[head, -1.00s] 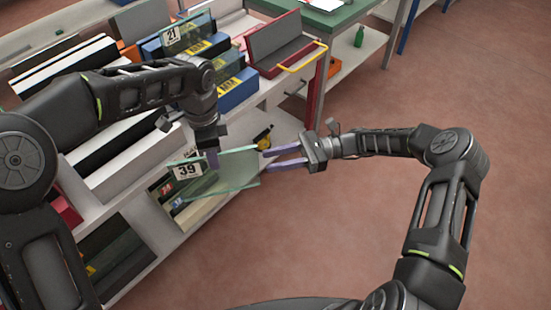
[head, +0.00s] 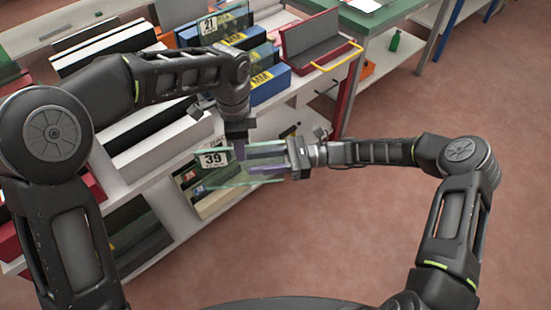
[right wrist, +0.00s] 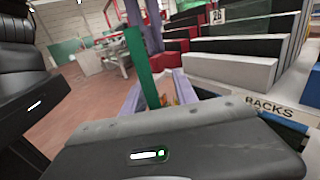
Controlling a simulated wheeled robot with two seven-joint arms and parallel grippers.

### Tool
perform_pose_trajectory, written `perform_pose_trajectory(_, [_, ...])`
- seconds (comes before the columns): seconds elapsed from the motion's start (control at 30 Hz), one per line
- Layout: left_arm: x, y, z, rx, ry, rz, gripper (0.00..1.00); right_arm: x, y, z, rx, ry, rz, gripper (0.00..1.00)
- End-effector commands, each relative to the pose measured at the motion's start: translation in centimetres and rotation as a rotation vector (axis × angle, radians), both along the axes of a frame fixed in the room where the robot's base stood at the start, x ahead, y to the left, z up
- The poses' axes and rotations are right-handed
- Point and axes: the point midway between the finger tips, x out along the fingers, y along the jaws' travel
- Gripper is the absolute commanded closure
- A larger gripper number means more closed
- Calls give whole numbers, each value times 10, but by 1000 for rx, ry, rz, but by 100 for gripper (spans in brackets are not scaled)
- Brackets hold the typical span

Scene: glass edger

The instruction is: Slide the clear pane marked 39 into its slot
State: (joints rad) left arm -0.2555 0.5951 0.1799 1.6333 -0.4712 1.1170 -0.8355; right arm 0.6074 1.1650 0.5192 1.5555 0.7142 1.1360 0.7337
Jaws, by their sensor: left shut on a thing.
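The clear greenish pane marked 39 (head: 237,179) hangs tilted in front of the low shelf, its white label at its upper left. My left gripper (head: 240,150) points down and is shut on the pane's upper edge. My right gripper (head: 262,160) comes from the right; its purple fingers are apart, one on each side of the pane's right part in the picture. In the right wrist view, a green pane edge (right wrist: 141,65) stands between the open fingers. I cannot tell whether they touch it. I cannot make out which slot is the pane's own.
A shelf unit holds coloured boxes and dark panels; a pane marked 21 (head: 222,22) stands at its top. A red case with a yellow handle (head: 338,57) sits at its right end. The floor at right is clear.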

Motion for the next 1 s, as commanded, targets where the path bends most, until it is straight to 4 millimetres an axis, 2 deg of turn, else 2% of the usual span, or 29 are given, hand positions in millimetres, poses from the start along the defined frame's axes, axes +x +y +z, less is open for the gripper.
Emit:
perform_pose_trajectory(0.13, [1,-1,2,-2,-3,0,100,-1,8,1,0,0,0,65])
perform_pose_trajectory(0.4, [1,-1,2,-2,-3,0,100,-1,9,1,-1,-1,-1,65])
perform_pose_trajectory(0.8, [1,-1,2,-2,-3,0,100,0,8,0,-1,-1,-1,98])
perform_pose_trajectory(1.0, [1,-1,2,-2,-3,0,100,0,8,0,-1,-1,-2,100])
